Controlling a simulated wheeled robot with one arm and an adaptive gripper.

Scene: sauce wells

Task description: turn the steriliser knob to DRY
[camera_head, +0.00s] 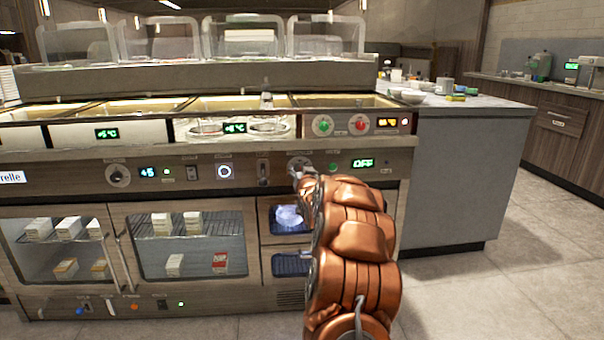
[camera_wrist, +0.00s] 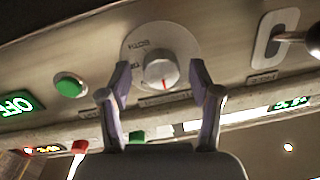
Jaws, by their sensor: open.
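The knob (camera_wrist: 158,72) is round and pale, on a pale round dial plate with dark lettering. Its red mark points to the bottom of the wrist view, and the lettering is too small to read surely. My gripper (camera_wrist: 160,64) is open, with one finger on each side of the knob. I see gaps between fingers and knob, but cannot tell the depth. In the head view my gripper (camera_head: 303,180) is at the panel, partly covering the knob's dial (camera_head: 298,162). A green display reading OFF (camera_head: 363,163) is beside it, and also shows in the wrist view (camera_wrist: 17,104).
A green button (camera_wrist: 70,86) sits near the dial, and a lever switch (camera_wrist: 285,38) is on its other side. Below the panel are a blue-lit compartment (camera_head: 290,217) and glass-fronted cabinets (camera_head: 190,243). Floor is clear at right.

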